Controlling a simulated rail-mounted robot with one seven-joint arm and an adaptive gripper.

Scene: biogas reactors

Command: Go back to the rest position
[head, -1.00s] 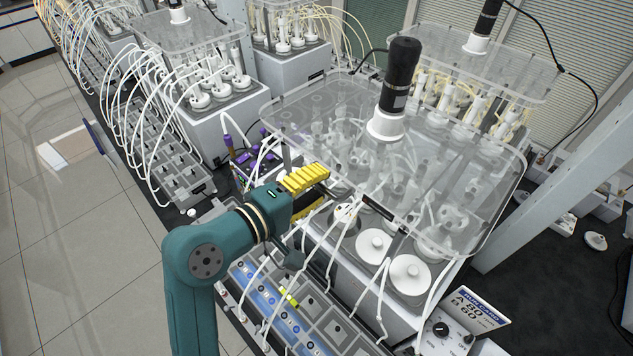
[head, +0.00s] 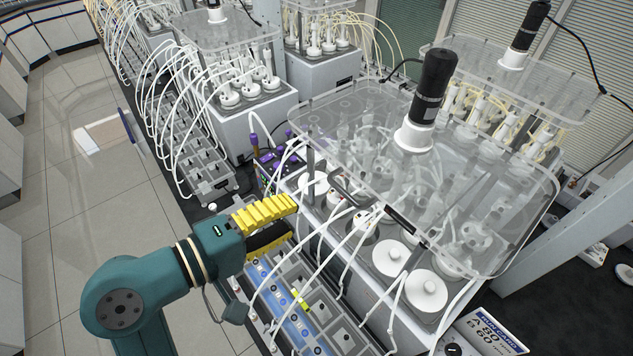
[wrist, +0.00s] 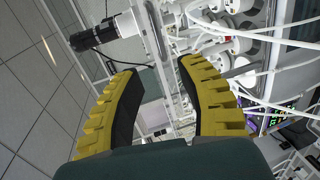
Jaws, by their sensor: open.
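My gripper (head: 284,224) has yellow ridged fingers with dark inner pads. It is open and empty, in front of the near reactor unit and above the blue panel strip at its front. In the wrist view my gripper (wrist: 165,85) shows both fingers spread wide with nothing between them. My teal forearm reaches in from the lower left of the head view.
The near reactor unit has a clear lid (head: 340,110), a black motor (head: 432,85) and white round caps (head: 392,257). White tubes (head: 318,262) arch close to my fingers. A purple-capped rack (head: 272,160) stands behind. Open floor (head: 75,220) lies left.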

